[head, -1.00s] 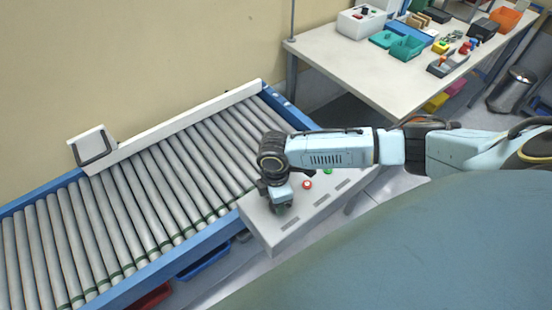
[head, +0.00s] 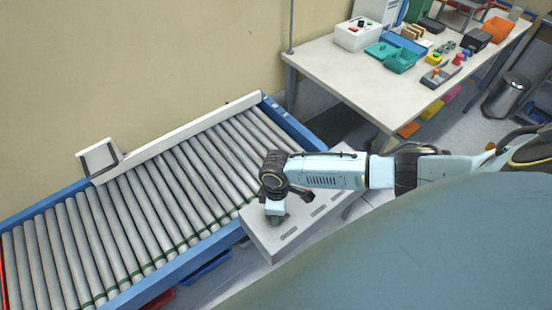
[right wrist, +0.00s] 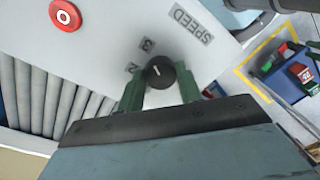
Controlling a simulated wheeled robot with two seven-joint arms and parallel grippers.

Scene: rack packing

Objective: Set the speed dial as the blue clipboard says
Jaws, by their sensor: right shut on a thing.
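The speed dial (right wrist: 160,72) is a black round knob with a white pointer line on the grey control box (right wrist: 105,40). In the right wrist view the labels 2 (right wrist: 132,68), 3 (right wrist: 147,45) and SPEED (right wrist: 190,25) are printed beside it. The pointer's exact number is hard to read. My right gripper (right wrist: 160,86) has its green fingers on either side of the dial, shut on it. In the head view my right gripper (head: 276,218) is over the control box (head: 262,240) and hides the dial. I cannot make out the blue clipboard. My left gripper is not in view.
A red button (right wrist: 66,15) is on the same box. The box stands beside a roller conveyor (head: 170,195) with blue rails. A worktable (head: 345,70) with trays and small objects is at the back right. A bin (head: 508,95) stands beyond it.

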